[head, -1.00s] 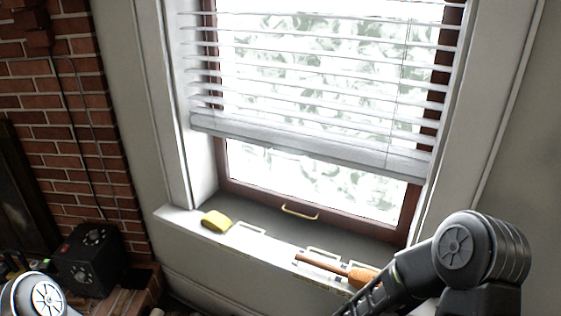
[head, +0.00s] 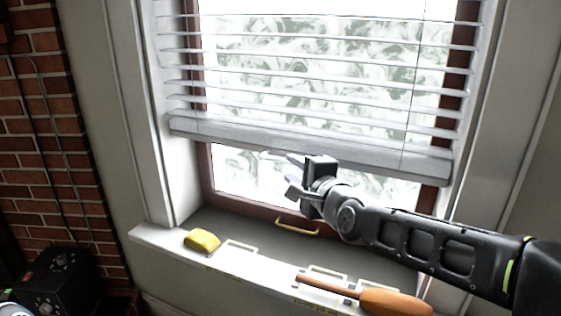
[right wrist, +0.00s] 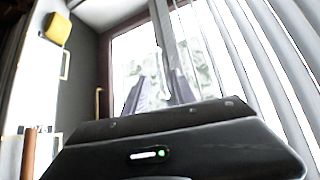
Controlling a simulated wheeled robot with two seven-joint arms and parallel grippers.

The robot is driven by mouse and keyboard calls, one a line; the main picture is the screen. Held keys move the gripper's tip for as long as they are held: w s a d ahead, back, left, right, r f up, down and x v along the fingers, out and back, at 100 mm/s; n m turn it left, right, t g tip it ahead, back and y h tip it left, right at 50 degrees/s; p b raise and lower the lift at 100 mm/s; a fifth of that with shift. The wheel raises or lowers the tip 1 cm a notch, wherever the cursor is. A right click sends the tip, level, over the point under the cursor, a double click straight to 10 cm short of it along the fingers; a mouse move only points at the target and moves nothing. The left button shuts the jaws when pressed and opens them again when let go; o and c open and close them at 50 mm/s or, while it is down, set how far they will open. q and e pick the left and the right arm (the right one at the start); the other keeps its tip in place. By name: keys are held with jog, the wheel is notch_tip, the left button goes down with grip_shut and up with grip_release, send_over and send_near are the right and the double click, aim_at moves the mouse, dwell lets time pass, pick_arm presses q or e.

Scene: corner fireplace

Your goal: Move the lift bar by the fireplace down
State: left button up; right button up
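The lift bar is the thick white bottom rail (head: 390,165) of the window blind. It hangs across the lower part of the window, tilted in the picture, with a strip of glass showing below it. My right gripper (head: 285,176) is just under the middle of the rail, its fingers apart and empty. In the right wrist view the fingers (right wrist: 160,85) are spread, and a grey bar that looks like the rail (right wrist: 166,28) runs beside the right finger. I cannot tell whether they touch. My left gripper is not in view.
The window sill (head: 155,237) holds a yellow sponge-like block (head: 202,240) and an orange-handled tool (head: 395,302). A brass handle (head: 297,227) is on the lower window frame. A black box (head: 60,280) stands by the brick wall (head: 40,150) at left.

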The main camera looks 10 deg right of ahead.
aim_at(282, 162)
jog(key=p+x, duration=0.2)
jog(key=x, duration=0.4)
jog(key=shift+w+a, duration=0.1)
jog(key=shift+w, duration=0.15)
jog(key=shift+w+f, duration=0.2)
jog(key=shift+w, duration=0.3)
grip_shut()
dwell(0.8)
